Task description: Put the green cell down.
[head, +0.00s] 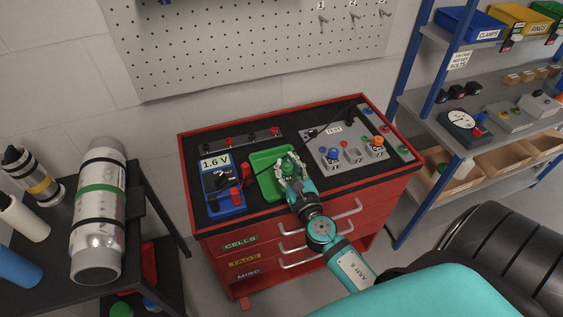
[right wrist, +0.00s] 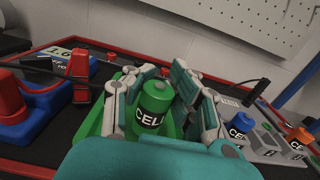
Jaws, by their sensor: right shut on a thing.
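The green cell (right wrist: 153,108) stands about upright between the fingers of my right gripper (head: 289,167) in the right wrist view. That gripper is shut on it. In the head view the fingers mostly hide the cell. The gripper and cell are over the right part of the green tray (head: 266,184), which lies on the cart's black top. The tray also shows behind the fingers in the right wrist view. I cannot tell whether the cell's base touches the tray. My left gripper is in neither view.
Left of the tray is a blue meter (head: 216,164) reading 1.6 V, with red clips beside it. Right of it is a grey TEST board (head: 328,140) holding a blue cell (head: 333,155) and an orange cell (head: 378,142). A dark cable runs above the tray.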

